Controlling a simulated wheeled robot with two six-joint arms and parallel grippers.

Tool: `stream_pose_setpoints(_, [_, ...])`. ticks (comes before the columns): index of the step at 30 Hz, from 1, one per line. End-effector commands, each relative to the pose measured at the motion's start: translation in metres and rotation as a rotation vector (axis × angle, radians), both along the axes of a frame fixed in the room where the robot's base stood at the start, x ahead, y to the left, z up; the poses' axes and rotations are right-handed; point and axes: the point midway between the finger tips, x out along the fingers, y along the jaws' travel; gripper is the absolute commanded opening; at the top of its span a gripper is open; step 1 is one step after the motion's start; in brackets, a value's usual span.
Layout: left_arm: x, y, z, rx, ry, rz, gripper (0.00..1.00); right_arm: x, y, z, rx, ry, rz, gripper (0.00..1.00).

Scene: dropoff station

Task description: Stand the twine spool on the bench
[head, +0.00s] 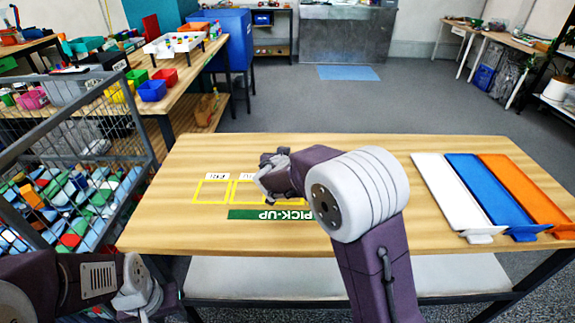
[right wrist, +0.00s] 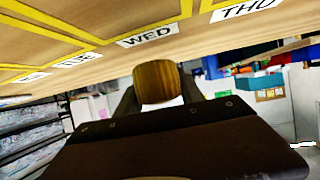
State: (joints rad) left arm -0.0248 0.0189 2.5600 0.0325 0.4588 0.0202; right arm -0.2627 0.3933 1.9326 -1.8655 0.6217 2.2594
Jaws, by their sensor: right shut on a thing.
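The twine spool (right wrist: 157,80), golden brown, is between the two fingers of my right gripper (right wrist: 158,92) in the right wrist view. That gripper is shut on it. In the head view my right gripper (head: 268,178) is over the yellow-outlined boxes on the bench (head: 190,238), and the spool is hidden there. I cannot tell whether the spool touches the bench top. My left gripper (head: 142,298) is low at the left, in front of the bench; its fingers do not show clearly.
Yellow day boxes (head: 212,192) and a green PICK-UP strip (head: 255,214) mark the bench. White (head: 445,195), blue (head: 490,190) and orange (head: 525,185) trays lie at its right. A wire cage (head: 140,125) of colourful items stands left.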

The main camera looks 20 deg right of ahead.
Motion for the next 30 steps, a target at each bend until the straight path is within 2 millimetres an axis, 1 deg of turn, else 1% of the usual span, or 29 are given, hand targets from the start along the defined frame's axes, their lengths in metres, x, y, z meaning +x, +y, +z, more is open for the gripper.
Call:
stream_pose_setpoints(1, [0.0, 0.0, -0.005, 0.0, 0.0, 0.0, 0.36, -0.001, 0.0, -0.015, -0.003, 0.007, 0.002, 0.06])
stream_pose_setpoints(3, [0.0, 0.0, -0.006, 0.0, 0.0, 0.0, 0.36, -0.001, 0.0, -0.025, -0.002, 0.005, 0.0, 0.06])
stream_pose_setpoints(5, [0.0, 0.0, -0.006, 0.0, 0.0, 0.0, 0.36, -0.001, 0.0, -0.03, -0.002, 0.004, 0.0, 0.06])
stream_pose_setpoints(12, [0.0, 0.0, -0.006, 0.0, 0.0, 0.0, 0.36, -0.001, 0.0, -0.03, 0.0, 0.001, 0.0, 0.06])
stream_pose_setpoints(17, [0.0, 0.0, -0.012, 0.0, 0.0, 0.0, 0.36, -0.001, 0.0, -0.034, 0.0, 0.001, -0.001, 0.06])
stream_pose_setpoints(18, [0.0, 0.0, -0.011, 0.0, 0.0, 0.0, 0.36, -0.001, 0.0, -0.033, -0.001, 0.001, 0.0, 0.5])
stream_pose_setpoints(20, [0.0, 0.0, -0.01, 0.0, 0.0, 0.0, 0.36, -0.001, 0.0, -0.032, -0.001, 0.001, 0.0, 0.66])
stream_pose_setpoints(30, [0.0, 0.0, -0.007, 0.0, 0.0, 0.0, 0.36, -0.001, 0.0, -0.03, -0.001, 0.001, 0.0, 0.66])
